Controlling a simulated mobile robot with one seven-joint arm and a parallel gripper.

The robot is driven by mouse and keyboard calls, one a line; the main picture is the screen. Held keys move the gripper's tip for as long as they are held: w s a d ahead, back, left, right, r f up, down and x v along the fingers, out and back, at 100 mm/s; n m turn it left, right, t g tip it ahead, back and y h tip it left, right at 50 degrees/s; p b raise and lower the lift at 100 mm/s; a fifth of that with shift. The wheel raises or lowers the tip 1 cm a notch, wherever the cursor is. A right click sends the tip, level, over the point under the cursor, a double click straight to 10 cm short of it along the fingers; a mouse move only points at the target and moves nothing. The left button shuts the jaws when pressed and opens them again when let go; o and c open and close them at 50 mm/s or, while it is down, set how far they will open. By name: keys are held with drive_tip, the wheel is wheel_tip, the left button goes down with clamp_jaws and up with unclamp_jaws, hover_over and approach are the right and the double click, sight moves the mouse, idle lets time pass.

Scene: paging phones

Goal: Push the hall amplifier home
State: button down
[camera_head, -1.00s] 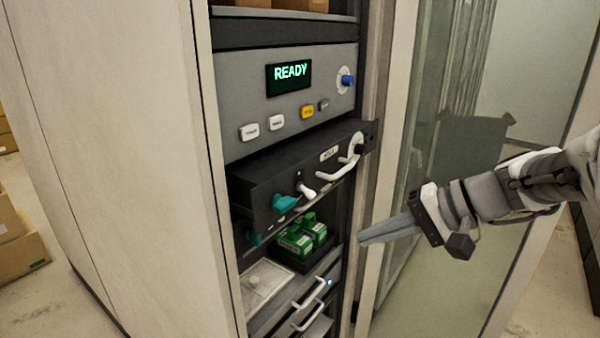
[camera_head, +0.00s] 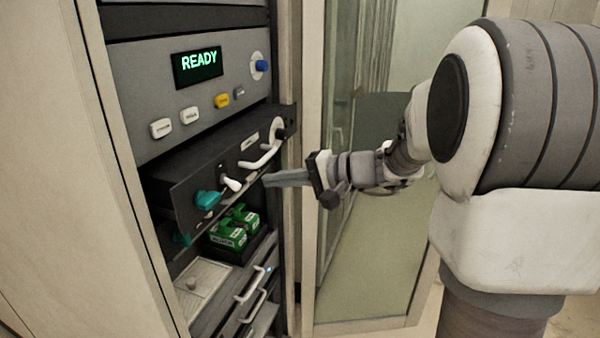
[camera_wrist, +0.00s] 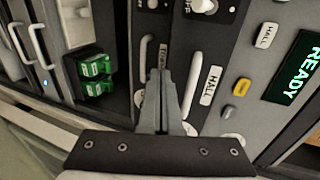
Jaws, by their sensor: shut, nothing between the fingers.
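The hall amplifier (camera_head: 222,167) is a dark slide-out unit in the rack. Its front stands out beyond the panel above, at an angle in the head view. It bears a white bar handle (camera_head: 262,157), a teal knob (camera_head: 207,199) and a white lever (camera_head: 232,184). In the wrist view its HALL label (camera_wrist: 211,85) is beside the handle. My gripper (camera_head: 266,180) is shut and empty, its tips close to the lower right part of the amplifier's front. In the wrist view, my gripper (camera_wrist: 160,75) points between two handles; contact cannot be told.
Above is a grey panel with a READY display (camera_head: 198,66) and buttons. Below the amplifier are green boxes (camera_head: 234,227) and more handles (camera_head: 250,284). Another labelled unit (camera_wrist: 138,30) adjoins it in the wrist view. A glass door (camera_head: 375,220) stands to the right.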

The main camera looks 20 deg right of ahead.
drive_tip(key=shift+w+a+p, duration=0.15)
drive_tip(key=shift+w+a, duration=0.35)
drive_tip(key=shift+a, duration=0.2)
drive_tip(key=shift+w+a+p, duration=0.15)
drive_tip(key=shift+w+a, duration=0.3)
drive_tip(key=shift+a, duration=0.2)
drive_tip(key=w+a+b, duration=0.1)
drive_tip(key=a, duration=0.1)
drive_tip(key=w+a+b, duration=0.1)
drive_tip(key=w+a, duration=0.1)
drive_tip(key=w+a+b, duration=0.1)
drive_tip(key=a+b, duration=0.1)
drive_tip(key=shift+w+a, duration=0.2)
drive_tip(key=shift+w, duration=0.1)
drive_tip(key=shift+a+r, duration=0.1)
drive_tip(key=shift+r, duration=0.1)
